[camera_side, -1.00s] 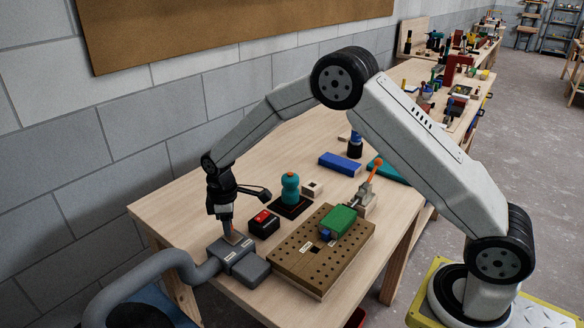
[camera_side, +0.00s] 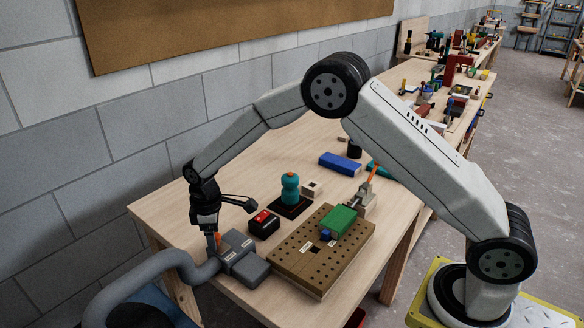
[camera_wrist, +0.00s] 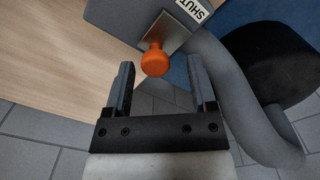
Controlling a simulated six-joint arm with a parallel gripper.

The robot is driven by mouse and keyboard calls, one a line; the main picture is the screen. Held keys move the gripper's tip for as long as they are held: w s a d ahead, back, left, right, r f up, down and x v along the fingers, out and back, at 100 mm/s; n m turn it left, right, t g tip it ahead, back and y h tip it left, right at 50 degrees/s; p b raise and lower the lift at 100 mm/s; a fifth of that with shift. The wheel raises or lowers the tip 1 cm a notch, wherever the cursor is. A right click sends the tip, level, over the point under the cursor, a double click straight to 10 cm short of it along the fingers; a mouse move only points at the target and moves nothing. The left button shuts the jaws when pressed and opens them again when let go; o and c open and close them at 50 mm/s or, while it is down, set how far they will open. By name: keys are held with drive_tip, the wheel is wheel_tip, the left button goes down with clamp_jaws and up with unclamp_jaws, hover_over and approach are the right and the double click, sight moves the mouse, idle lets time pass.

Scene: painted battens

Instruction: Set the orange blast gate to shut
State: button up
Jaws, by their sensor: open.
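The orange blast gate knob (camera_wrist: 154,61) sits on a metal slide plate (camera_wrist: 171,33) that sticks out of the grey gate body (camera_wrist: 120,12), beside a white label reading SHUT (camera_wrist: 194,9). In the side view the orange knob (camera_side: 218,238) shows just under my gripper (camera_side: 210,231), at the left of the grey gate body (camera_side: 240,252). In the wrist view my gripper (camera_wrist: 160,72) is open and empty, with its two fingers apart and the knob just beyond and between their tips. Whether a finger touches the knob, I cannot tell.
A grey hose (camera_side: 140,282) runs from the gate over the table's edge. Bare tabletop (camera_side: 165,210) lies left.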

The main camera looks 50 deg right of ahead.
sight(218, 237)
drive_tip(key=shift+r, duration=3.95)
drive_tip(key=shift+s+d+r, duration=0.1)
drive_tip(key=shift+s+d, duration=0.25)
drive_tip(key=shift+s, duration=0.05)
drive_tip(key=s+d+m+t, duration=0.1)
drive_tip(key=s+d+m, duration=0.3)
drive_tip(key=s, duration=0.7)
drive_tip(key=s+d+m+t, duration=0.1)
drive_tip(key=s+d+m, duration=0.4)
drive_tip(key=s, duration=0.7)
drive_tip(key=shift+d+f+t, duration=0.25)
drive_tip(key=shift+d+t, duration=0.05)
drive_tip(key=shift+d, duration=0.2)
